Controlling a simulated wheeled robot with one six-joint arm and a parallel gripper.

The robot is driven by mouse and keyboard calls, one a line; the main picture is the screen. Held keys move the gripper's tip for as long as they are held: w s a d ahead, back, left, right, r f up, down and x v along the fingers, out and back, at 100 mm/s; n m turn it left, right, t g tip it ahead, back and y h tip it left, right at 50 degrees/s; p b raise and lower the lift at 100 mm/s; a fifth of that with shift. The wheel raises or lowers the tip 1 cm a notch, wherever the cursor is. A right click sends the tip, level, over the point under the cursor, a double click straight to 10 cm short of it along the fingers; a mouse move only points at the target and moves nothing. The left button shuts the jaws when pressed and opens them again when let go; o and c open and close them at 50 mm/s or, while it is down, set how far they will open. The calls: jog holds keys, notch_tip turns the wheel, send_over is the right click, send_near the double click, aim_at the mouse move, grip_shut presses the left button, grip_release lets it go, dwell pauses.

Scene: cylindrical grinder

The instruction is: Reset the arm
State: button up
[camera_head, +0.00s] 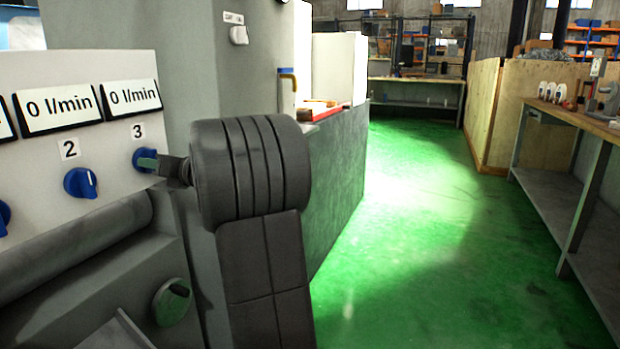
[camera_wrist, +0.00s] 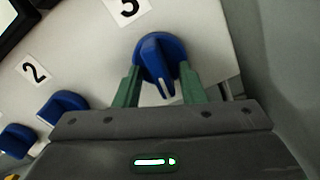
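In the wrist view, the two green fingers of my gripper (camera_wrist: 159,74) stand one on each side of the blue knob under label 3 (camera_wrist: 160,58). The fingers are apart by about the knob's width. I cannot tell whether they press on it. The knob's white mark points down toward my gripper in this view. In the head view, my gripper (camera_head: 149,163) reaches in from the right to knob 3 (camera_head: 143,157) on the panel and partly covers it. My dark arm stands right of the panel.
The blue knob under label 2 (camera_head: 81,183) sits close to the left of knob 3. A dark round knob (camera_head: 172,302) is below. A grey machine wall (camera_head: 335,180) stands behind my arm. Green floor (camera_head: 410,240) lies open to the right, before a workbench (camera_head: 575,120).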

jog(key=shift+s+m, duration=0.1)
jog(key=shift+m, duration=1.5)
